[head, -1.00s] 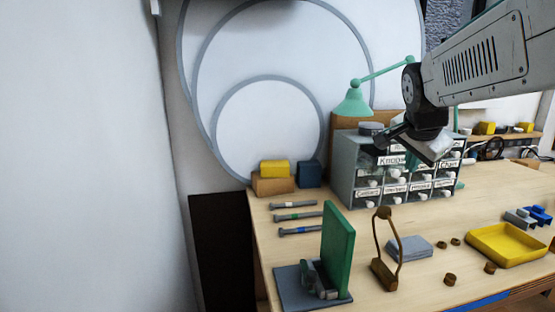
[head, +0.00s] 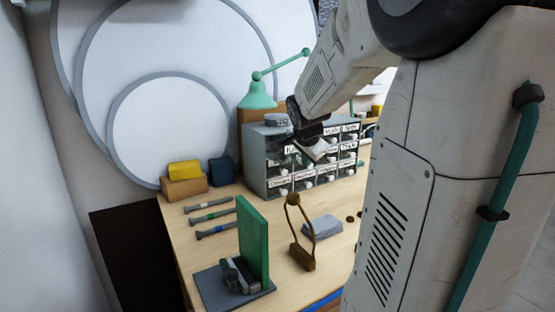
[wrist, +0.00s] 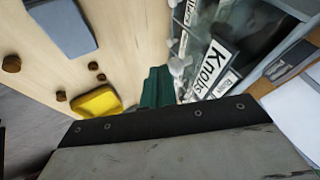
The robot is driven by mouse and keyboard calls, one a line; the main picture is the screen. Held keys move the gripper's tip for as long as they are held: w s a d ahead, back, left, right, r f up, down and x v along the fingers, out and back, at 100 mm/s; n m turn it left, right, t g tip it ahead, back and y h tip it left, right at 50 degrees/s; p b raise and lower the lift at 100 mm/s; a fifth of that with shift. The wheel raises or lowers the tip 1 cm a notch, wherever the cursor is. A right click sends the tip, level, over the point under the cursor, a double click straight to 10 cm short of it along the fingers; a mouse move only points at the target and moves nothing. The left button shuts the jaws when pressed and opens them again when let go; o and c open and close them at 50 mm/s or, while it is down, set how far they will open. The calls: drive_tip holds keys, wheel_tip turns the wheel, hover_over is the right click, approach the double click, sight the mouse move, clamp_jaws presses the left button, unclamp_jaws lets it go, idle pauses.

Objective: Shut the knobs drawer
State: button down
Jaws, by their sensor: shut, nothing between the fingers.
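The knobs drawer (head: 291,150) is in the upper left part of the grey small-parts cabinet (head: 256,172). Its white "Knobs" label shows large and tilted in the wrist view (wrist: 213,68). My gripper partly covers the drawer in the head view, and I cannot tell how far the drawer stands out. My gripper (head: 312,141) is shut and empty, in front of the cabinet's upper drawers. In the wrist view its dark body fills the bottom edge. Whether it touches the drawer is not clear.
A green lamp (head: 259,95) stands behind the cabinet. A green upright board (head: 253,240), a brown looped stand (head: 302,256) and a grey block (head: 322,228) are on the table in front. A yellow tray (wrist: 98,102) shows in the wrist view. My arm hides the table's right side.

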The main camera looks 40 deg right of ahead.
sight(293, 150)
drive_tip(key=shift+w, duration=0.2)
drive_tip(key=w+d, duration=0.1)
drive_tip(key=w, duration=0.6)
drive_tip(key=w+d, duration=0.1)
drive_tip(key=w, duration=0.2)
drive_tip(key=shift+w+d, duration=0.15)
drive_tip(key=shift+d, duration=0.15)
drive_tip(key=shift+r, duration=0.1)
drive_tip(key=shift+w, duration=0.1)
drive_tip(key=shift+s+a, duration=0.1)
drive_tip(key=shift+s, duration=0.4)
drive_tip(key=s, duration=0.1)
drive_tip(key=s+a, duration=0.1)
drive_tip(key=s, duration=0.1)
drive_tip(key=shift+s, duration=0.2)
drive_tip(key=v, duration=0.9)
drive_tip(key=shift+a+r, duration=0.2)
drive_tip(key=shift+r, duration=0.1)
drive_tip(key=shift+s, duration=0.1)
